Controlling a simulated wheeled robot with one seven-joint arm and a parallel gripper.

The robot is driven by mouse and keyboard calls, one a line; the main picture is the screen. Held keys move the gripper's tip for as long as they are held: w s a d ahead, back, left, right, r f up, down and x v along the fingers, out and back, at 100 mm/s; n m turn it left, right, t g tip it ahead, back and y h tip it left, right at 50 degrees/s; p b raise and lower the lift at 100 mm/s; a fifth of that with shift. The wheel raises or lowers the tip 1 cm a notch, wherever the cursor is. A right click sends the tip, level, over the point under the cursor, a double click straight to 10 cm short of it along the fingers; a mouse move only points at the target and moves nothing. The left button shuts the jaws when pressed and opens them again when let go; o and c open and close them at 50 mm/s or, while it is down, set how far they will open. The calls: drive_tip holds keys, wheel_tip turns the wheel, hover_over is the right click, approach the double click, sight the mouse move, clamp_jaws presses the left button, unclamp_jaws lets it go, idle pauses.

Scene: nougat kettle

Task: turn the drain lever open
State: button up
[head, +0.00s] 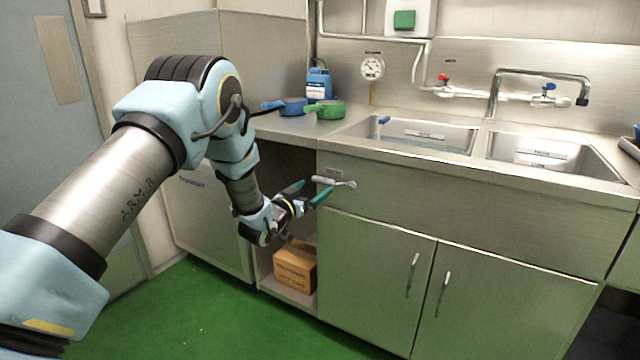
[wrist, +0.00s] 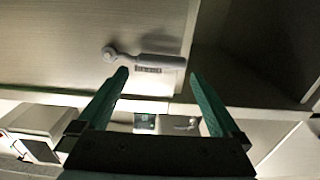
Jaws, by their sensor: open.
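The drain lever (head: 334,181) is a grey metal handle on the front panel below the sink. Its pivot is at the right end and its grip points left, roughly level, in the head view. In the wrist view the lever (wrist: 155,61) lies across the picture, pivot at left, just beyond the fingertips. My gripper (head: 316,190) has green fingers spread apart, with nothing held between them. The fingers also show in the wrist view (wrist: 158,74), with the lever's grip end toward the right finger. I cannot tell whether either finger touches the lever.
An open bay left of the lever panel holds a cardboard box (head: 295,268). Cupboard doors (head: 376,272) are shut below the panel. The green floor in front is clear.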

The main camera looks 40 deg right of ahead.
sight(322, 182)
drive_tip(key=shift+x, duration=2.35)
clamp_jaws()
